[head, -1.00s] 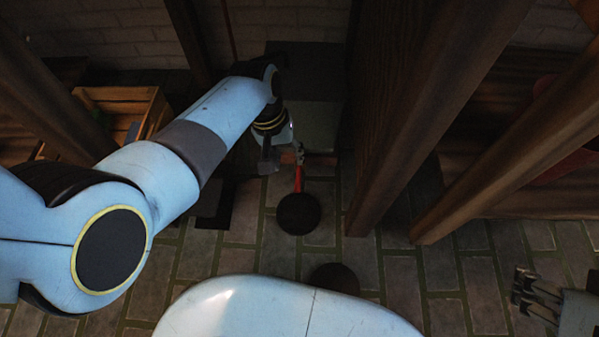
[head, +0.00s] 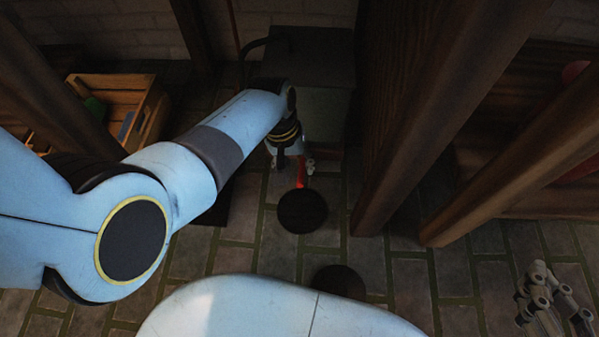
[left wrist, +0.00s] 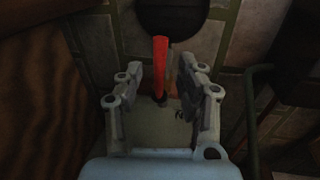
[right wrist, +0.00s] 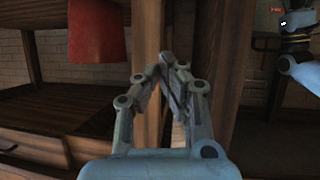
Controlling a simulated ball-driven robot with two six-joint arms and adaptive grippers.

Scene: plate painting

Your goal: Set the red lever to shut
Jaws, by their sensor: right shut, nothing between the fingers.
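The red lever (head: 302,173) sticks out from the front of a dark greenish box (head: 312,60). In the left wrist view the lever (left wrist: 161,62) stands between the two fingers of my left gripper (left wrist: 165,75), nearer the left finger. That gripper is open, with a gap beside the lever. In the head view my left gripper (head: 297,163) is at the lever, mostly hidden by its own arm. My right gripper (head: 553,290) is at the lower right, far from the lever. In the right wrist view its fingertips (right wrist: 167,62) meet and hold nothing.
A dark round shape (head: 302,212) lies on the brick floor just in front of the lever. A wooden post (head: 400,140) stands close to the right of the box. A wooden crate (head: 125,95) is at the back left. A red cloth (right wrist: 97,32) hangs near my right gripper.

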